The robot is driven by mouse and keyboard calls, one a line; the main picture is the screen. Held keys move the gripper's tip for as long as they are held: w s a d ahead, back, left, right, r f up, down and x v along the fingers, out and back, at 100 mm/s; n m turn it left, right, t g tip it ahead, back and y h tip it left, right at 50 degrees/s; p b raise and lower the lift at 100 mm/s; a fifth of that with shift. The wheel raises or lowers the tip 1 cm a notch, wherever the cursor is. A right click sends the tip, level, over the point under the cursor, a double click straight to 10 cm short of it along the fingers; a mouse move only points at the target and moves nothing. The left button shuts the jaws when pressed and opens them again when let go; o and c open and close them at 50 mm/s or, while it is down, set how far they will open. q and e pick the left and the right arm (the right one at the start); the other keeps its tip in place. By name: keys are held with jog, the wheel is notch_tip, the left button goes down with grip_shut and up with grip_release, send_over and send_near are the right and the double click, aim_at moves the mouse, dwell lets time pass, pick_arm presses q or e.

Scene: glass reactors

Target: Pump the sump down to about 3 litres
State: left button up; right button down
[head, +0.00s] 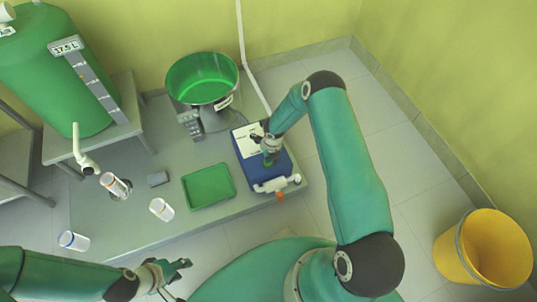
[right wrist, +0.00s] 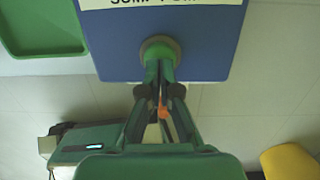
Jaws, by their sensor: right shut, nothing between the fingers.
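The sump pump is a blue box (head: 282,166) with a white label (head: 247,141) on top, at the right end of the low grey platform. In the right wrist view, the blue box (right wrist: 215,55) has a round green button (right wrist: 160,46) near its front edge. My right gripper (head: 268,158) is shut and empty, its fingertips (right wrist: 163,76) at the button; I cannot tell whether they press it. A green tank (head: 35,70) at the upper left carries a gauge strip and the reading "17.5 L" (head: 67,47). My left gripper (head: 172,275) is open and empty, low in front of the platform.
A white pipe with an orange part (head: 277,185) fronts the pump. A yellow bucket (head: 450,254) stands on the floor at right.

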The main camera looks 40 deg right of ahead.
jog(key=shift+f, duration=0.4)
jog(key=shift+f, duration=0.1)
